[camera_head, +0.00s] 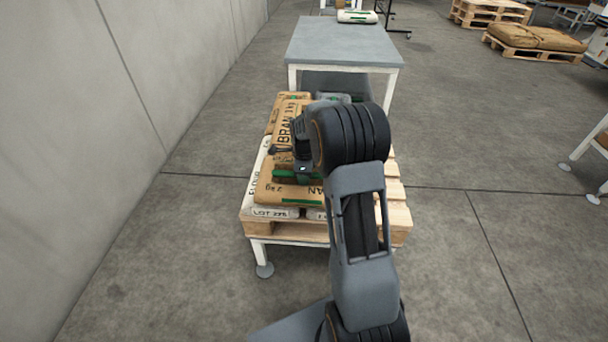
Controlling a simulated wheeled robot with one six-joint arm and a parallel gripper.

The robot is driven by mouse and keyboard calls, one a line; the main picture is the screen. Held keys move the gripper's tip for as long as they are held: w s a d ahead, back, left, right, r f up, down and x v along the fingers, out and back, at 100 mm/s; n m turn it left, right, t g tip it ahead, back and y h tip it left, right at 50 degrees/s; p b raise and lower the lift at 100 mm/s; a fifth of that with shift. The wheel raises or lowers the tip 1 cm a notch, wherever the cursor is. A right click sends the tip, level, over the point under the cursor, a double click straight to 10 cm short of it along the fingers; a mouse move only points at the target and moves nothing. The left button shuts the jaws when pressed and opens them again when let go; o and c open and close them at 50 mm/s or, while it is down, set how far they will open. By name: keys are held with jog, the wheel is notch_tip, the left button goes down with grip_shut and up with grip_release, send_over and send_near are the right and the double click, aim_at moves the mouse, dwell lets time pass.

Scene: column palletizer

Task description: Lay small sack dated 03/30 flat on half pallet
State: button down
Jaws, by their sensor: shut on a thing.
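The half pallet (294,233) is pale wood and stands on a low white-legged stand in front of me. Several sacks are stacked on it. A brown sack marked BRAN (284,128) lies at the back left, and another brown sack with a green stripe (272,192) lies at the front. My gripper (300,172) is low over the front of the stack, shut on a brown sack there. My arm hides its fingertips and much of the stack. No 03/30 date is readable.
White sacks marked FLOUR and LOT (270,211) lie under the brown ones. A grey table (343,42) stands behind the pallet, with a white sack (357,16) beyond it. A wall (130,80) runs along the left.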

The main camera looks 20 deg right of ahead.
jog(key=shift+w+f, duration=0.1)
jog(key=shift+f, duration=0.3)
jog(key=c, duration=0.9)
grip_release()
jog(key=shift+f, duration=0.1)
notch_tip(320, 180, up, 13)
jog(key=p, duration=0.3)
jog(key=s+a+r+n+t, duration=0.1)
jog(key=s+a+n, duration=0.2)
jog(key=s+n, duration=0.4)
jog(key=s+a+r+n+t, duration=0.1)
jog(key=s+a+n, duration=0.3)
jog(key=s+n, duration=0.3)
jog(key=s+a+r+n+t, duration=0.1)
jog(key=s+a+n, duration=0.2)
jog(key=s+n, duration=0.5)
jog(key=shift+a+r+n, duration=0.15)
jog(key=shift+r+n, duration=0.15)
jog(key=shift+n, duration=0.6)
